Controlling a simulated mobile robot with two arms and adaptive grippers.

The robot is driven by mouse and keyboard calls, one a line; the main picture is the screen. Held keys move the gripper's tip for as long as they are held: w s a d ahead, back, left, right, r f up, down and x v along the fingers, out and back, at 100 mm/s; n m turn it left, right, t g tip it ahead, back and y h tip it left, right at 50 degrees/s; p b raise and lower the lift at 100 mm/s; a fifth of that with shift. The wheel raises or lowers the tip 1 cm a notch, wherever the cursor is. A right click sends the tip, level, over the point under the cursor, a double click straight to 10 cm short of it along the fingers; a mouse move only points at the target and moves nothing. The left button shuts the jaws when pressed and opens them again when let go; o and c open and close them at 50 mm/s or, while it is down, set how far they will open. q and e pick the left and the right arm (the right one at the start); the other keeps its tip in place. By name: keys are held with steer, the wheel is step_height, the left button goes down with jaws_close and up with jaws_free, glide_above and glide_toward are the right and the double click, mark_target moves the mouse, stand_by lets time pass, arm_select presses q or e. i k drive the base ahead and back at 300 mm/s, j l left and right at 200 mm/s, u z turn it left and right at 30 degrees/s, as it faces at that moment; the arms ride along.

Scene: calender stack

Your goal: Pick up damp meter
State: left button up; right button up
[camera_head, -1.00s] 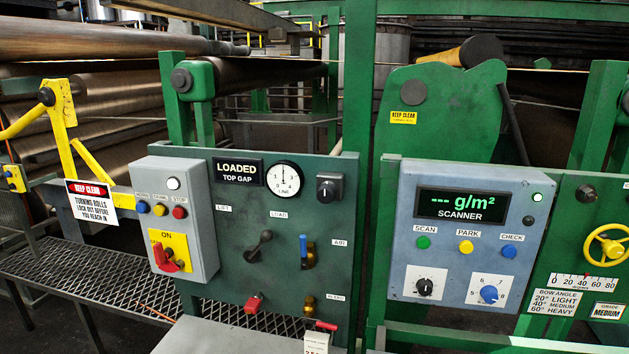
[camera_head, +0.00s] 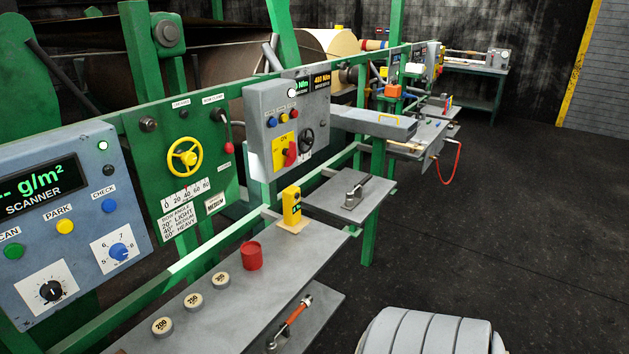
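A yellow hand-held meter (camera_head: 291,206) with a small dark display stands upright on a pale tan block on a grey shelf (camera_head: 222,290). It looks like the damp meter, but its label is too small to read. Neither of my grippers is in view, and nothing is seen touching the meter.
On the same shelf are a red cup (camera_head: 252,256) and several round weights (camera_head: 193,302). An orange-handled tool (camera_head: 294,318) lies on a lower plate. Behind stand the scanner panel (camera_head: 60,225), yellow handwheel (camera_head: 185,157) and grey control box (camera_head: 288,125). Dark floor at right is open.

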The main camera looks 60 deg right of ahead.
mark_target(292, 207)
steer(key=z, duration=1.8)
